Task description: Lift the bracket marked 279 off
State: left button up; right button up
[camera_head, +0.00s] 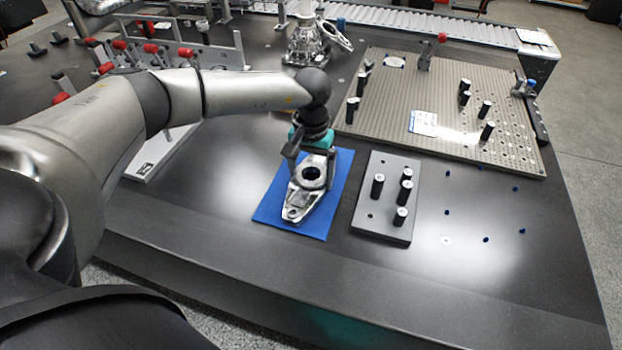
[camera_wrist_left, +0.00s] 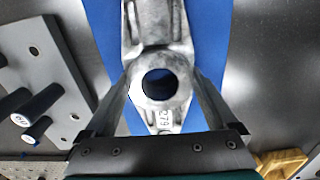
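The bracket (camera_head: 306,199), a silver metal casting with a round bored boss, lies on a blue mat (camera_head: 335,190). In the left wrist view, the bracket (camera_wrist_left: 158,58) shows the raised mark 279 at its near end. My left gripper (camera_head: 301,166) is down at the boss. In the wrist view its two fingers (camera_wrist_left: 162,85) stand on either side of the boss, their tips close to its edges. I cannot tell whether they press on it. The bracket looks to rest on the mat. My right gripper is not in view.
A dark plate with several black pegs (camera_head: 387,210) stands right of the mat. A large perforated plate (camera_head: 450,125) with pegs is behind it. Red-handled clamps (camera_head: 150,48) on a rack are at left. Another metal casting (camera_head: 305,45) stands behind. The front table edge is clear.

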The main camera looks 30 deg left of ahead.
pick_arm(q)
grip_shut()
dwell(0.5)
jog(key=shift+r, duration=0.1)
